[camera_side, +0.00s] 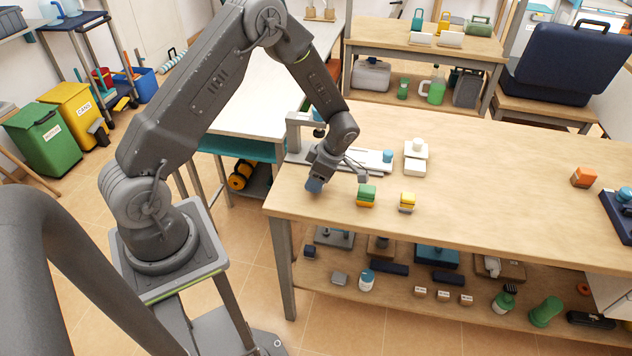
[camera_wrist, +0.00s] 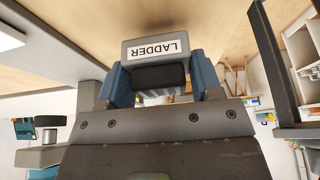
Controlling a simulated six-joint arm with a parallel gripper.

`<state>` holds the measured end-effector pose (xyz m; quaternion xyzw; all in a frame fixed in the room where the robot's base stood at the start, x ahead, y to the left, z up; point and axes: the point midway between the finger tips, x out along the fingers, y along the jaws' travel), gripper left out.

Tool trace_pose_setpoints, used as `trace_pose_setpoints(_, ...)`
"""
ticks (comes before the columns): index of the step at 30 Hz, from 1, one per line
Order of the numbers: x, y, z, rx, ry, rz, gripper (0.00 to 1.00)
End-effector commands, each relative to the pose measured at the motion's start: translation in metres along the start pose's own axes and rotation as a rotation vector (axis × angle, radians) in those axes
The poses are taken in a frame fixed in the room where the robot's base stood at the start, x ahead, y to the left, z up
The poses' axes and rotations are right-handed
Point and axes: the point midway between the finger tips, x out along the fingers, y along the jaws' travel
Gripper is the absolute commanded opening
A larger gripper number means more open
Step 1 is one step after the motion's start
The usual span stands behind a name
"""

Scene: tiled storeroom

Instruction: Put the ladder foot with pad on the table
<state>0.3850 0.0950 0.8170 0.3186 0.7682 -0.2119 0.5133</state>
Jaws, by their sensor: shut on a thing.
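The ladder foot with pad (camera_wrist: 158,48) is a grey block with a white label reading "LADDER" and a black pad (camera_wrist: 160,77). In the wrist view it sits between the two blue fingers of my gripper (camera_wrist: 161,82), which is shut on it.
A green-and-yellow block (camera_side: 366,196) and a yellow-and-grey block (camera_side: 407,202) stand right of my gripper. A grey press-like fixture (camera_side: 296,135) and white blocks (camera_side: 415,165) are behind. An orange block (camera_side: 583,177) lies far right. The middle right of the tabletop is clear.

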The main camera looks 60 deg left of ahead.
Motion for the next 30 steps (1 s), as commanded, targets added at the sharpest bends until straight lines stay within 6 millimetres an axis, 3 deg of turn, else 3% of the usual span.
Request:
trace_pose_setpoints(4,0.018,0.0,0.007,0.001,0.0,0.0,0.32)
trace_pose_setpoints(17,0.023,0.0,0.009,0.0,0.0,0.0,0.32)
trace_pose_setpoints(18,0.023,0.0,0.009,0.0,0.0,0.0,0.63)
trace_pose_setpoints(25,0.022,0.0,0.009,0.0,0.0,0.0,0.85)
trace_pose_setpoints(30,0.022,0.0,0.009,0.0,0.0,0.0,0.85)
